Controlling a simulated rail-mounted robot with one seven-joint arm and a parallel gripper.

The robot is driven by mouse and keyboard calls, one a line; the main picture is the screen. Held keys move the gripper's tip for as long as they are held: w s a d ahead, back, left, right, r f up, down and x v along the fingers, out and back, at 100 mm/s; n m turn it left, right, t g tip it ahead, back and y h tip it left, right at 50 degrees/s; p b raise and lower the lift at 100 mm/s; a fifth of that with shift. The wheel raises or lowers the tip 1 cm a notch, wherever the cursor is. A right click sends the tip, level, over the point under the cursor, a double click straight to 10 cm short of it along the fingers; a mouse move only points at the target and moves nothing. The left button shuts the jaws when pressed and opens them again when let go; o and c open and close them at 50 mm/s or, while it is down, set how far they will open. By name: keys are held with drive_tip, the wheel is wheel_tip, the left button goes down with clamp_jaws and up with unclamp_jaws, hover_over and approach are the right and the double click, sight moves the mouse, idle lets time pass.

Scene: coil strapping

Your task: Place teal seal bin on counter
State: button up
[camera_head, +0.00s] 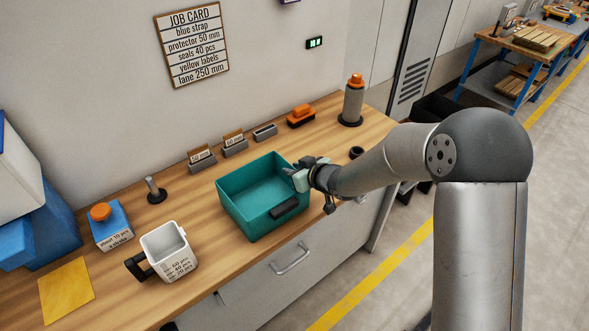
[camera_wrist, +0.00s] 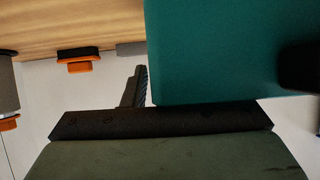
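The teal seal bin (camera_head: 262,219) is an open, empty-looking box in the head view. It appears upright on the wooden counter (camera_head: 200,215), close to the front edge, with a black handle (camera_head: 285,208) on its front wall. My gripper (camera_head: 301,178) is at the upper rim of the bin's right wall. The teal wall (camera_wrist: 215,55) fills the upper right of the wrist view, with one finger (camera_wrist: 137,88) right beside its left edge. The other finger is not clearly visible, so whether the wall is gripped is unclear.
A white seal cup (camera_head: 168,252) stands left of the bin, with a blue box (camera_head: 112,230) further left. Small card holders (camera_head: 202,160), an orange-topped tool (camera_head: 301,116) and a grey cylinder (camera_head: 352,103) stand behind. A yellow sheet (camera_head: 66,291) lies at lower left.

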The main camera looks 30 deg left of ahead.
drive_tip(key=shift+r, duration=0.25)
drive_tip(key=v, duration=1.2)
drive_tip(key=d+r+m+t+h, duration=0.3)
drive_tip(key=d+m+h, duration=0.55)
drive_tip(key=d, duration=1.65)
drive_tip(key=s+d+m+g+h, duration=0.1)
drive_tip(key=s+d+g, duration=0.1)
drive_tip(key=s, duration=0.4)
drive_tip(key=s+d+m+g, duration=0.2)
drive_tip(key=s+d, duration=0.3)
drive_tip(key=s, duration=0.2)
drive_tip(key=s+d+m+g+h, duration=0.1)
drive_tip(key=s+d+m+g, duration=0.1)
drive_tip(key=s, duration=0.5)
drive_tip(key=shift+s+d+r+g+h, duration=0.2)
drive_tip(key=shift+d+r+g+h, duration=0.3)
drive_tip(key=shift+d, duration=0.55)
